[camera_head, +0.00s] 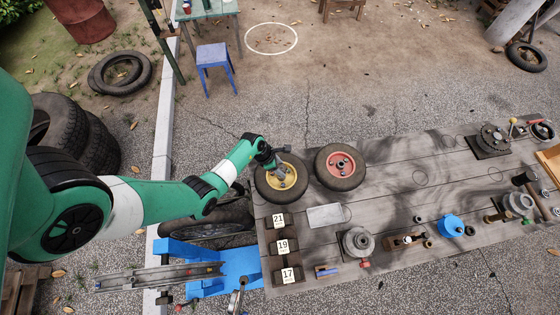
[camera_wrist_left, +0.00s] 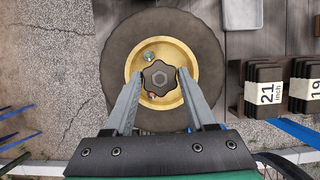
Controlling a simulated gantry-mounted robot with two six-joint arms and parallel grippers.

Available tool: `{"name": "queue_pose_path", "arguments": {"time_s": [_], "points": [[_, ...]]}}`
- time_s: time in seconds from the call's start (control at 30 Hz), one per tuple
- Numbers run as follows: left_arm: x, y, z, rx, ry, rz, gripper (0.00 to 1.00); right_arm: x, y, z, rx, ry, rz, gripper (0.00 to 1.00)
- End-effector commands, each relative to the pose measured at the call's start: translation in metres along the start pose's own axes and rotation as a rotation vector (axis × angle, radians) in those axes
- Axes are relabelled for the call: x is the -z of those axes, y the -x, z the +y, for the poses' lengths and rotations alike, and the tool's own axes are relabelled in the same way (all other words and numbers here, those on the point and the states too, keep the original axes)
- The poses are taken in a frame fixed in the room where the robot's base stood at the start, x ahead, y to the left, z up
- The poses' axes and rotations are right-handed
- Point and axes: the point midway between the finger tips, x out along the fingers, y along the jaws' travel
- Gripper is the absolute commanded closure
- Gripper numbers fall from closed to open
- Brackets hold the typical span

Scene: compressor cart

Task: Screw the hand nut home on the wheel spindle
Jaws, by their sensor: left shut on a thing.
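The dark, lobed hand nut (camera_wrist_left: 159,79) with a hexagonal centre sits over the middle of the yellow-rimmed wheel (camera_wrist_left: 120,48). My left gripper (camera_wrist_left: 159,75) has one finger on each side of the nut and is shut on it. In the head view, my left gripper (camera_head: 280,163) reaches over the yellow-rimmed wheel (camera_head: 263,184) at the bench's left end and covers part of its hub. The spindle is hidden under the nut, so I cannot tell how far the nut is seated. My right gripper is in neither view.
A red-rimmed wheel (camera_head: 341,168) lies close to the right of the yellow-rimmed one. Number-marked blocks (camera_head: 282,245), a grey plate (camera_head: 325,216) and several metal parts are on the bench (camera_head: 400,165). A blue frame (camera_head: 228,268) stands below left. The bench's middle has clear patches.

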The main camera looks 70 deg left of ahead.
Motion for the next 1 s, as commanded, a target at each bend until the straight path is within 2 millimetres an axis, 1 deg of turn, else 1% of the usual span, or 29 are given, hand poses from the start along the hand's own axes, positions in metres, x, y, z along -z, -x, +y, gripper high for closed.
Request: {"name": "queue_pose_path", "arguments": {"time_s": [1.0], "points": [[0.010,-0.025,0.000,0.000,0.000,0.000,0.97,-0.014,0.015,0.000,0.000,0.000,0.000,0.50]]}}
